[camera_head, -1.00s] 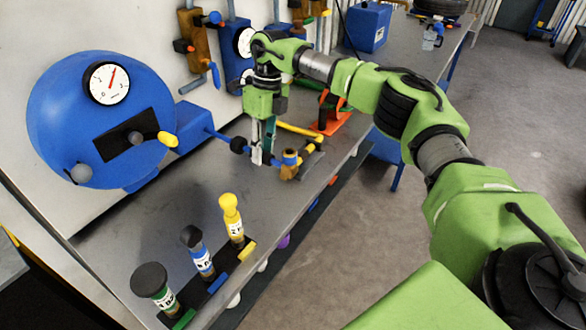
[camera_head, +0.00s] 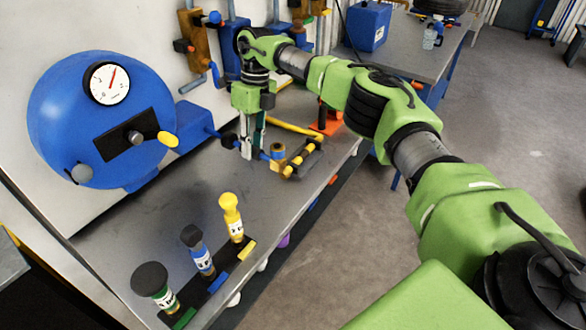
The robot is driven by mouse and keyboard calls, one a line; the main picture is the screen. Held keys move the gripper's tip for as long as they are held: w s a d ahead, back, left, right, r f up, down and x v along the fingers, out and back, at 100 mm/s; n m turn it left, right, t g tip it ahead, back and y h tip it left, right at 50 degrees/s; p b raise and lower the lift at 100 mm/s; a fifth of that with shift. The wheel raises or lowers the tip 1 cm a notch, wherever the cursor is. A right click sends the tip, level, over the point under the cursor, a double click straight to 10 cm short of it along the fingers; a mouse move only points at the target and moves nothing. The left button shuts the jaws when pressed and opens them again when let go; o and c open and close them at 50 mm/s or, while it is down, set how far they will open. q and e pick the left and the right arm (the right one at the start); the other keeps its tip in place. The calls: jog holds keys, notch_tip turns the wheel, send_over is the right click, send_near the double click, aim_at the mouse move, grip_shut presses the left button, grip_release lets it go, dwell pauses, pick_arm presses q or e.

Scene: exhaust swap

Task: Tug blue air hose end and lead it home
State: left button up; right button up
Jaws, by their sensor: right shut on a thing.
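A thin blue air hose (camera_head: 212,133) runs from the blue box beside the large blue tank towards a black collar (camera_head: 230,141). My right gripper (camera_head: 251,150) points down beside that collar, its fingers shut on the blue hose end, most of which they hide. Just right of the fingers is a brass fitting (camera_head: 278,152) with a blue ring, low over the bench. I cannot tell whether the short blue piece between fingers and fitting touches it. My left gripper is out of view.
The blue tank (camera_head: 62,120) with a gauge stands at the left. Green, blue and yellow capped plungers (camera_head: 230,215) stand at the bench's front edge. A yellow hose (camera_head: 295,127) and an orange stand (camera_head: 327,122) lie behind the fitting. The bench middle (camera_head: 150,225) is clear.

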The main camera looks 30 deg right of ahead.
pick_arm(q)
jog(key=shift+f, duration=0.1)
pick_arm(e)
jog(key=shift+w+a, duration=0.3)
jog(key=shift+w, duration=0.5)
jog(key=shift+w+a, duration=0.3)
jog(key=shift+w, duration=0.45)
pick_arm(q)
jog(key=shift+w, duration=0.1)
pick_arm(e)
jog(key=shift+r, duration=0.1)
